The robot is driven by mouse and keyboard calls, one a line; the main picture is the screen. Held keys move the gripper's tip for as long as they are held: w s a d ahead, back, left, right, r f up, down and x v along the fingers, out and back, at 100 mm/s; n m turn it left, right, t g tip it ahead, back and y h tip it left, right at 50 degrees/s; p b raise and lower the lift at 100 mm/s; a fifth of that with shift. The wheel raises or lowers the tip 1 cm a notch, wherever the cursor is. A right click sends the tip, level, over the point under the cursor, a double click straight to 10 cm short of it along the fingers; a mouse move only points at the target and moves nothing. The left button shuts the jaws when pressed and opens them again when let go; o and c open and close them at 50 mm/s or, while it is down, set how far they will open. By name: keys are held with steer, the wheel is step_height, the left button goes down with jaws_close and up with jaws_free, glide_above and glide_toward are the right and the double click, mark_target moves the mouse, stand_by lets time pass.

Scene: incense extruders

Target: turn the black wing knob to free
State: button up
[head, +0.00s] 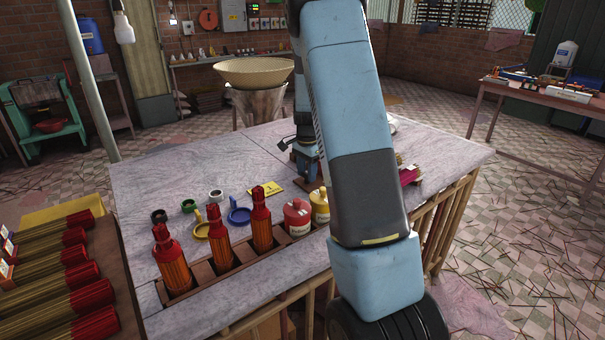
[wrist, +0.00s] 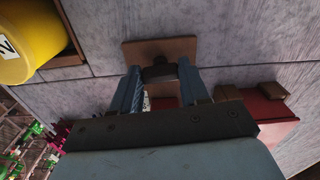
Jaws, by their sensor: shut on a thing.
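The black wing knob (wrist: 159,73) shows in the wrist view between the two blue-grey fingers of my gripper (wrist: 160,80). It sits by a brown plate (wrist: 140,53) on the grey-veined tabletop. My gripper is shut on the knob, one finger on each side. In the head view my gripper (head: 308,178) points down over the table near its middle, partly behind my arm. The knob cannot be made out there. The gripper body hides the lower part of the wrist view, so the knob's exact angle is hard to tell.
A dark red block (wrist: 268,106) lies right of my gripper. The table's back left is clear.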

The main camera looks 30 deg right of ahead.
steer(key=n, duration=0.5)
steer(key=shift+s+d, duration=0.1)
steer(key=shift+d, duration=0.25)
steer(key=n, duration=0.3)
steer(key=shift+n, duration=0.3)
steer(key=n, duration=0.4)
steer(key=shift+n, duration=2.1)
steer(key=shift+a, duration=0.1)
steer(key=o, duration=1.1)
steer(key=shift+a, duration=0.1)
steer(key=shift+c, duration=0.2)
